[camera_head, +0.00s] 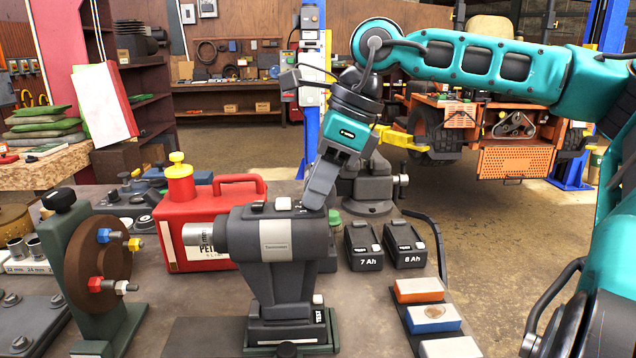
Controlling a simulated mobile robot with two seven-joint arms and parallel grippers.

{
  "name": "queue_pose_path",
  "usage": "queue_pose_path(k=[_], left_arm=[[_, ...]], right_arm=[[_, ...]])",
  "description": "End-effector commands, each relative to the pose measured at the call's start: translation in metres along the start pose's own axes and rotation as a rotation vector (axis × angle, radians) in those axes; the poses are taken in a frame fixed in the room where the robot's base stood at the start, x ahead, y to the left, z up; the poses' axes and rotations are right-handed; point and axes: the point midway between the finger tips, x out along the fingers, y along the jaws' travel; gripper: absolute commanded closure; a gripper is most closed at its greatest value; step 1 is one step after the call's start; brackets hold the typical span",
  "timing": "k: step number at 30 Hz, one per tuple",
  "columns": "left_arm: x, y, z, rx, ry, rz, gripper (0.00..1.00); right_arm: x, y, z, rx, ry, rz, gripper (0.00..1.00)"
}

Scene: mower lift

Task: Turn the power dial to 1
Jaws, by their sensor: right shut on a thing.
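A dark grey power tool (275,240) with a light grey label band and a metal nose pointing left stands upright on a battery base at the front middle of the bench. My right gripper (317,196) reaches down from above and is shut at the rear top of the tool, at its right end. The power dial is hidden by the fingers there, so its setting cannot be read. Small white parts (283,204) show on the tool's top, left of the fingers. My left gripper is not in view.
A red petrol can (190,215) stands behind the tool's nose. A green stand with a bolted brown disc (98,262) is at the left. Two batteries (363,245) and a strip with sharpening blocks (432,318) lie to the right. A grey vise (368,187) stands behind.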

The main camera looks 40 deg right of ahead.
Motion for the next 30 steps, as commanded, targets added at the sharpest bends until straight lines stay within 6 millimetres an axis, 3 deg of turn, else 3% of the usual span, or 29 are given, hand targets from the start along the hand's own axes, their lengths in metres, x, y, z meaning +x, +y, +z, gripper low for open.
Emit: queue_pose_path(k=[14,30], left_arm=[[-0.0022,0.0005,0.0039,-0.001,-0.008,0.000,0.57],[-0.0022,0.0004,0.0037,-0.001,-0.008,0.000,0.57]], right_arm=[[-0.0005,-0.0013,0.0003,-0.062,0.000,0.024,1.00],[0.0003,-0.0055,0.0015,-0.474,0.002,0.198,1.00]])
